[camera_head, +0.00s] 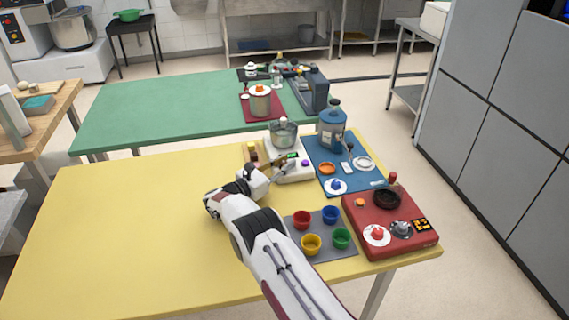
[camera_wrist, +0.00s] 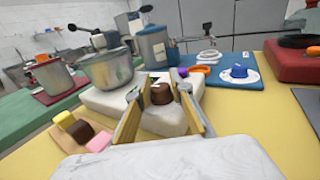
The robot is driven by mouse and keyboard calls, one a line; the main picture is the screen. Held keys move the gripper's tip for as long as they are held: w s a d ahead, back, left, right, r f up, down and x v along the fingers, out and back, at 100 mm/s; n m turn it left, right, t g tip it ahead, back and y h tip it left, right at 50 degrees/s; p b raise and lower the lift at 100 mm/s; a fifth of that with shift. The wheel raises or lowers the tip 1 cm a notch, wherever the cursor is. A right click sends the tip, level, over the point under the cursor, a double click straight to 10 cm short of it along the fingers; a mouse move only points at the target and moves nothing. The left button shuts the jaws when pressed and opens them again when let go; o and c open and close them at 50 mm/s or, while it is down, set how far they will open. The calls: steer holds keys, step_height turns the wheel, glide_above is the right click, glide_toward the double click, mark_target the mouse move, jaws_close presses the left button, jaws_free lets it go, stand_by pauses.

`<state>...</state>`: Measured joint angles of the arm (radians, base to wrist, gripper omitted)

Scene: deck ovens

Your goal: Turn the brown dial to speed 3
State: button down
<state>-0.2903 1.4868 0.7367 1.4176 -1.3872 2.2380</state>
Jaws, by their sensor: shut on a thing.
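The brown dial (camera_wrist: 162,93) sits on the near face of a white appliance (camera_wrist: 166,121) and shows between my fingertips in the wrist view. My gripper (camera_wrist: 160,98) is shut on the dial, one finger on each side. In the head view my gripper (camera_head: 280,168) reaches the front of the white appliance (camera_head: 297,174), and the dial is hidden there. A metal pot (camera_head: 284,133) stands on the appliance. A small green display (camera_head: 292,156) and a purple knob (camera_head: 305,163) are on its front. I cannot read the dial's speed marks.
Yellow, brown and pink blocks (camera_wrist: 98,142) lie left of the appliance. A blue board (camera_head: 325,151) with a blue machine (camera_head: 332,127) is to its right. Coloured cups on a grey mat (camera_head: 345,252) and a red cooker (camera_head: 405,245) are nearer. The yellow table's left (camera_head: 110,230) is clear.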

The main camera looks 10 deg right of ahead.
steer(key=shift+a+m+g, duration=0.2)
steer(key=shift+m+g, duration=0.1)
steer(key=shift+g, duration=0.2)
steer(key=c, duration=1.8)
jaws_free()
steer(key=shift+o, duration=0.2)
steer(key=shift+d, duration=0.1)
steer(key=shift+s, duration=0.1)
steer(key=shift+v, duration=6)
steer(key=shift+f, duration=0.15)
